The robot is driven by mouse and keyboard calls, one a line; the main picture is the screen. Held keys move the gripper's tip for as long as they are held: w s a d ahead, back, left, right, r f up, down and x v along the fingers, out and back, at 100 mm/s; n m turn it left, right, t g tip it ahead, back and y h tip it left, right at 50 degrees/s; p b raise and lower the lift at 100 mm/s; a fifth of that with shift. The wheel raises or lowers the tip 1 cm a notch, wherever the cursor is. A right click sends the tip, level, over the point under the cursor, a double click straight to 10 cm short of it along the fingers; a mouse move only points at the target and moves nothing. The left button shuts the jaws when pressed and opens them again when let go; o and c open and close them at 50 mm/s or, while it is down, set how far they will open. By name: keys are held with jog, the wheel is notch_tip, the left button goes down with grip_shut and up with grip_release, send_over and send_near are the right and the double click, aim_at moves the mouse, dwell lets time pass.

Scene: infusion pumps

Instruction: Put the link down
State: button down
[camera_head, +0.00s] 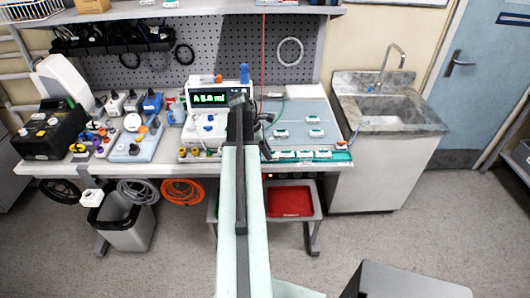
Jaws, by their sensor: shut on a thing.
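My arm reaches forward from the bottom of the view over the bench (172,168). My gripper (240,101) is at its far end, in front of the pump with the lit green display (208,99). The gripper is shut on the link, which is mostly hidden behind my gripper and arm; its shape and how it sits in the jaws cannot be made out. Whether it touches the bench or the pump cannot be told.
Right of my arm is a pale green mat (303,109) with several small white-and-green pieces and some bare room. Left are pump parts, a blue-grey unit (136,146) and a black case (50,135). A sink (388,105) stands at right, a red tray (290,201) below.

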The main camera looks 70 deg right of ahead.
jog(key=w+d, duration=0.1)
jog(key=d, duration=0.1)
jog(key=w+d, duration=0.1)
jog(key=shift+w+d+f, duration=0.2)
jog(key=shift+w+d, duration=0.1)
jog(key=shift+d, duration=0.05)
notch_tip(320, 180, down, 4)
jog(key=b, duration=0.3)
jog(key=shift+w+d+r+b, duration=0.1)
jog(key=shift+d+r+b, duration=0.1)
jog(key=shift+b, duration=0.2)
jog(key=shift+a+f+b, duration=0.1)
jog(key=shift+f+b, duration=0.15)
jog(key=shift+b, duration=0.05)
jog(key=c, duration=1.3)
grip_release()
jog(key=shift+c, duration=0.2)
jog(key=p+v, duration=1.1)
jog(key=v, duration=0.1)
jog(key=shift+r+p, duration=0.3)
jog(key=shift+p, duration=0.1)
